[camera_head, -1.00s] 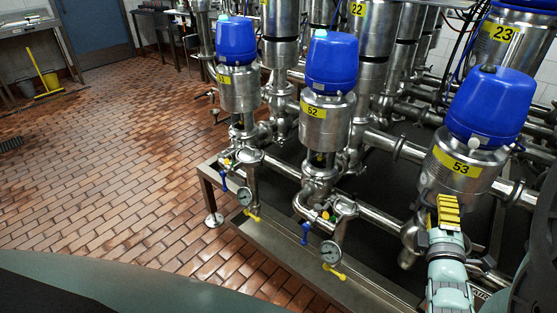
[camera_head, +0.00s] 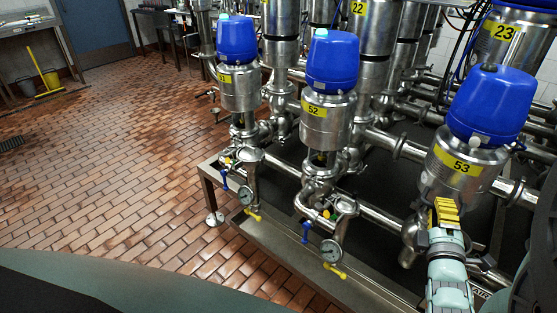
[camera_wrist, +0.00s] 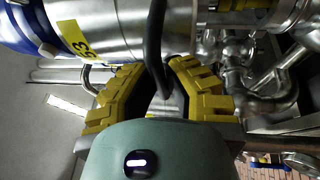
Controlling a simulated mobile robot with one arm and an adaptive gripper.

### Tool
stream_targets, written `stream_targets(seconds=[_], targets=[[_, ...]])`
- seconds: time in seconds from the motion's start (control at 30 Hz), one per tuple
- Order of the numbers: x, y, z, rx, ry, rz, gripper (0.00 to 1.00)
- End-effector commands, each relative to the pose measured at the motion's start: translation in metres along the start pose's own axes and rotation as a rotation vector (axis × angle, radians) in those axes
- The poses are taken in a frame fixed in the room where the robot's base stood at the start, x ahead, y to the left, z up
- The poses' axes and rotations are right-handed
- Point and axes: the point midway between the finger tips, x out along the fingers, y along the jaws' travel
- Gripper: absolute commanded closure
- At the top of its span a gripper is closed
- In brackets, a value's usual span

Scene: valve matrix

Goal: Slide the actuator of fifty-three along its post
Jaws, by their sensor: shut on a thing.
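The actuator of fifty-three (camera_head: 458,182) is a steel cylinder with a blue cap (camera_head: 490,105) and a yellow 53 label, upright at the right of the head view. In the wrist view its steel body (camera_wrist: 115,28) lies sideways across the top left, with the label readable. My gripper (camera_head: 446,205) is at the actuator's lower front. A black cable passes in front, and the exact contact is partly hidden. The post below is mostly hidden by my gripper.
Valve 52 (camera_head: 327,125) and another blue-capped valve (camera_head: 238,88) stand to the left in the same row. Valve 23 (camera_head: 498,40) stands behind. Steel pipes (camera_head: 375,213) run between them.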

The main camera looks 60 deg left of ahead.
Motion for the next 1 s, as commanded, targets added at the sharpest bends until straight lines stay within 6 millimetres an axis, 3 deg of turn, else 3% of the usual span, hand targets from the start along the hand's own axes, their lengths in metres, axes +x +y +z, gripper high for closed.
stream_targets(seconds=[0.37, 1.0], targets=[[0.002, 0.014, 0.002, 0.000, -0.001, 0.004, 1.00], [0.022, 0.129, 0.008, -0.003, 0.003, 0.013, 1.00]])
